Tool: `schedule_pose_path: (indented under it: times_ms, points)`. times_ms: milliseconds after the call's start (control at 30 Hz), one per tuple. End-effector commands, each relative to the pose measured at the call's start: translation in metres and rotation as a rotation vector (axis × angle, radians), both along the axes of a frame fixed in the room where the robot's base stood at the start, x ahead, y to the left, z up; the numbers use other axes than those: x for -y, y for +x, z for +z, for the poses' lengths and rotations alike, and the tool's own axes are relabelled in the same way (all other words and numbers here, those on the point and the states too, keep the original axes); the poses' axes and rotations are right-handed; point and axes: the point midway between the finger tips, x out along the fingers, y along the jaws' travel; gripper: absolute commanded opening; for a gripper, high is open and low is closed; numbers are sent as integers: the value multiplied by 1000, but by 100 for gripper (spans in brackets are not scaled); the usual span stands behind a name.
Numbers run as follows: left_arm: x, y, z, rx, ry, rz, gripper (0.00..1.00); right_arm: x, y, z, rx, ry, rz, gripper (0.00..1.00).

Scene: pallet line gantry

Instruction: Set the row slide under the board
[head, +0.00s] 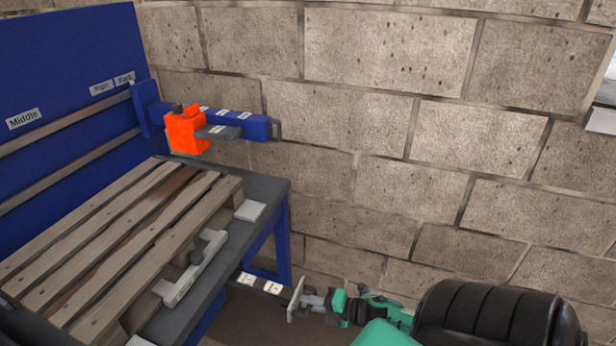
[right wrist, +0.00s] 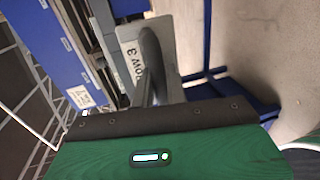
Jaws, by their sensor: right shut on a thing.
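The row slide shows in the head view as a dark bar (head: 262,284) with white labels, coming out from below the table's right side. An upright pale plate (head: 297,299) is at its outer end. In the right wrist view a grey plate (right wrist: 130,50) carries the label "Row 3", with a dark curved handle (right wrist: 152,62) in front. My right gripper (head: 306,300) is shut at this plate, on the slide's handle; the fingertips are hard to make out. The blue board (head: 65,70) with labels such as "Middle" stands at the left. My left gripper is out of view.
A wooden pallet (head: 115,235) lies on the grey table (head: 262,190) with blue legs. A pale bracket (head: 192,270) and a pale pad (head: 250,211) sit beside it. A blue arm with an orange block (head: 186,130) reaches out above. A brick wall stands behind.

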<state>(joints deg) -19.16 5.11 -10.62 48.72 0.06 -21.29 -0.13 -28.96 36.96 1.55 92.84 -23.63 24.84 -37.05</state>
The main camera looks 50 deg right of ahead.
Motion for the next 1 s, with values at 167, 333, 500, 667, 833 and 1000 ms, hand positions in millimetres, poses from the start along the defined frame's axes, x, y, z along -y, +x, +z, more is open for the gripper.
schedule_pose_path:
  times_ms: [167, 333, 500, 667, 833, 1000]
  points:
    - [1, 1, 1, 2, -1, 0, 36, 1, -3, -3, -7, -2, 0, 20]
    - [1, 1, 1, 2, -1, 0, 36, 1, -2, -2, -5, -1, 0, 20]
    - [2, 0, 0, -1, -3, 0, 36, 1, -4, -1, -5, -1, 0, 20]
    - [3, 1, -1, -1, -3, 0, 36, 7, -18, 1, -6, 0, 0, 20]
    - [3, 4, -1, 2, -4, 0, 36, 17, -43, 6, -7, 0, -2, 20]
    - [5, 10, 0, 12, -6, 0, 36, 29, -71, 12, -8, 0, -2, 20]
